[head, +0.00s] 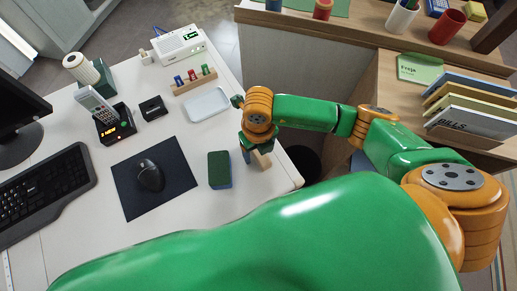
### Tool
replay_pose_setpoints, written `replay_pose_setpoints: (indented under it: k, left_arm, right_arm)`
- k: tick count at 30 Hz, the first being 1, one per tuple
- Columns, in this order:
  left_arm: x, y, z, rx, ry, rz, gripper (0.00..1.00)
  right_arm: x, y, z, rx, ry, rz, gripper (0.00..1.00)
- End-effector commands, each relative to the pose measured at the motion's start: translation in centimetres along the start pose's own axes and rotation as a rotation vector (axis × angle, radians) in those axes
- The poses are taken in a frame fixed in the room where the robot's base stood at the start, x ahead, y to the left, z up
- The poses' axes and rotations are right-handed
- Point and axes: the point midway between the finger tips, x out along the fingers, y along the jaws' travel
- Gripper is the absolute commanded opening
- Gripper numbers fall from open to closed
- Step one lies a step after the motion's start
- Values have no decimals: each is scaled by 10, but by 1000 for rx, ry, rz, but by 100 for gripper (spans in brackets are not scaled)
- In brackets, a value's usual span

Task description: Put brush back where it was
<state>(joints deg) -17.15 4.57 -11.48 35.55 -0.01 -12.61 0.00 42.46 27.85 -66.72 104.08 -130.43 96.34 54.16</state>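My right gripper (255,155) points down over the right edge area of the white desk (80,250). A small tan, wood-like piece (262,160) shows at its fingers; it may be part of the brush, but it is too small and too covered to be sure. I cannot tell whether the fingers are closed on it. A dark green and blue block (219,169) lies on the desk just left of the gripper, apart from it. A pale, shallow tray (207,104) lies behind the block and looks empty. My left gripper is not in view.
A mouse (149,175) on a dark mat (128,198), a keyboard (45,193) and a phone (97,105) stand left. A wooden rack (193,82) with coloured pieces stands behind the tray. Shelves with folders (470,122) and cups (446,27) are at right.

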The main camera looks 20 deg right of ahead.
Motion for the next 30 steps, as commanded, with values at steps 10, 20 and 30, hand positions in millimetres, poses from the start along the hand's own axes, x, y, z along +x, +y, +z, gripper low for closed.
replay_pose_setpoints:
  k: [10, 20, 30]
  left_arm:
    - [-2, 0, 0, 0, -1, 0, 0]
    - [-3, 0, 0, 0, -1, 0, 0]
    - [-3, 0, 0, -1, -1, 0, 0]
  right_arm:
    - [-51, 0, 2, -2, -8, 1, 69]
    - [-119, 0, 1, 0, -3, 0, 69]
    - [-122, 0, 0, 0, 0, 0, 69]
